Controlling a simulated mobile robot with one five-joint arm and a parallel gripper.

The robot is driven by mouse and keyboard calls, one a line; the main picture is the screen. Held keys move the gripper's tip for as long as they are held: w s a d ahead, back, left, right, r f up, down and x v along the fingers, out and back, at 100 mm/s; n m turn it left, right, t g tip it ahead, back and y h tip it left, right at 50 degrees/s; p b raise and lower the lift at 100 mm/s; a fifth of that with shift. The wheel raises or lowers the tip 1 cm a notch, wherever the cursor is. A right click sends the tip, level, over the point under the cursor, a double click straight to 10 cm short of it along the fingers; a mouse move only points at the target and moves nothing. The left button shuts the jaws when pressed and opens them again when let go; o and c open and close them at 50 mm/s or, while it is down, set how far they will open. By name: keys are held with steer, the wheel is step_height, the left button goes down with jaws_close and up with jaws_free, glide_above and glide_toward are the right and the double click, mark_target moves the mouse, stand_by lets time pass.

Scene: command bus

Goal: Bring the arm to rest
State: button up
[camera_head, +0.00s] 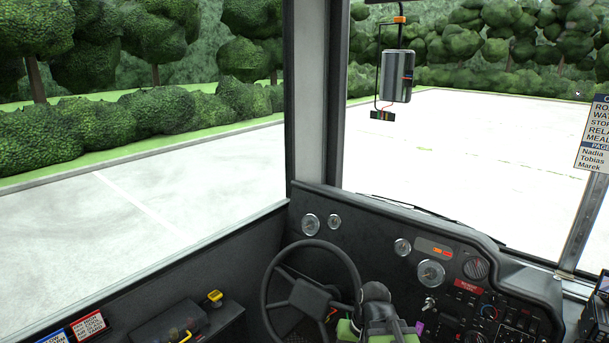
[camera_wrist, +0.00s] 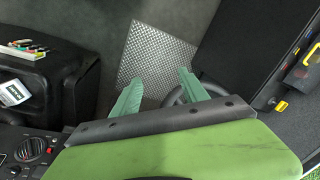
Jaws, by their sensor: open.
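My gripper (camera_wrist: 157,90) shows in the wrist view, with two pale green fingers spread apart. Nothing is between the fingers. It hangs over the floor of the driver's area, with a patterned metal plate (camera_wrist: 150,48) beyond the fingertips. In the head view, a dark and green part of my arm (camera_head: 377,308) shows at the bottom centre, just right of the steering wheel (camera_head: 310,302). The fingers cannot be made out in the head view.
The dashboard (camera_head: 480,262) with gauges and switches lies right of the wheel. A side console (camera_head: 180,322) with a yellow handle (camera_head: 215,296) is at the lower left. A mirror (camera_head: 397,76) hangs outside the windscreen. The wrist view shows a dark box (camera_wrist: 45,88) at left.

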steer(key=shift+n+g+h, duration=0.3)
steer(key=shift+n+h, duration=0.1)
steer(key=shift+h, duration=0.5)
steer(key=d, duration=0.1)
steer(key=s+d, duration=0.1)
steer(key=d, duration=0.1)
steer(key=s+d, duration=0.1)
steer(key=shift+d+f, duration=0.25)
steer(key=shift+d, duration=0.15)
